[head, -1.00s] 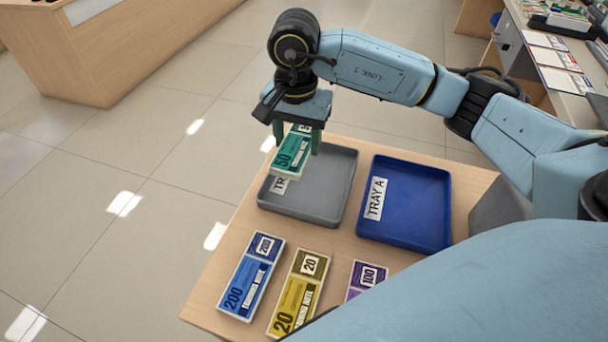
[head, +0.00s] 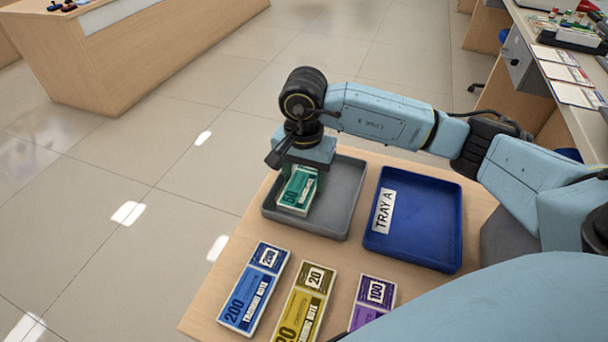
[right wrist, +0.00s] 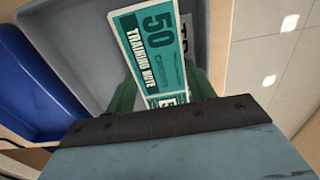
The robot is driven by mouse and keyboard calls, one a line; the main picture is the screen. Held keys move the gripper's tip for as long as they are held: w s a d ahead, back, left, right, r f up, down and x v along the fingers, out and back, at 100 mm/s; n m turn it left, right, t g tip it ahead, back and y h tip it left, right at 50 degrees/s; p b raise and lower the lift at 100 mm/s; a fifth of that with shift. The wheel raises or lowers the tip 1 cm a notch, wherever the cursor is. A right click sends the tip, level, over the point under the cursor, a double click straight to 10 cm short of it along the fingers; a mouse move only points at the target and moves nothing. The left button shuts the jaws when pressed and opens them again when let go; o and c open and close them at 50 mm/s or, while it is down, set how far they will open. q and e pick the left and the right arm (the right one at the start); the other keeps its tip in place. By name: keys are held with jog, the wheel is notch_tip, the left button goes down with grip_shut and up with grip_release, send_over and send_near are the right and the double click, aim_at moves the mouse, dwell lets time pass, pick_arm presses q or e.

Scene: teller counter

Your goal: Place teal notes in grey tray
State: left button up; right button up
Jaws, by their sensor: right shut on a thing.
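The teal notes (head: 296,192), a bundle marked 50, are between the fingers of my right gripper (head: 303,178), which is shut on them. They are down inside the left part of the grey tray (head: 335,219); I cannot tell whether they touch its floor. In the right wrist view the teal notes (right wrist: 153,50) lie in front of the grey tray (right wrist: 85,30), partly covering its white label. The gripper fingers (right wrist: 165,88) show on both sides of the bundle. My left gripper is not in view.
A blue tray (head: 425,235) labelled TRAY A stands right of the grey tray. Blue 200 notes (head: 252,288), yellow 20 notes (head: 304,302) and purple 100 notes (head: 374,300) lie in a row nearer on the wooden table (head: 222,285). Tiled floor lies left.

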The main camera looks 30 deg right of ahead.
aim_at(304, 180)
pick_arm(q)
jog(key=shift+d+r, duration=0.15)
pick_arm(e)
jog(key=o, duration=0.8)
jog(key=shift+r, duration=0.2)
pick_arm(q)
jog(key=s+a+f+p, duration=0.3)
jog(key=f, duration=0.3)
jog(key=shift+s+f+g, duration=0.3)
pick_arm(e)
notch_tip(304, 180, up, 12)
jog(key=shift+f, duration=0.1)
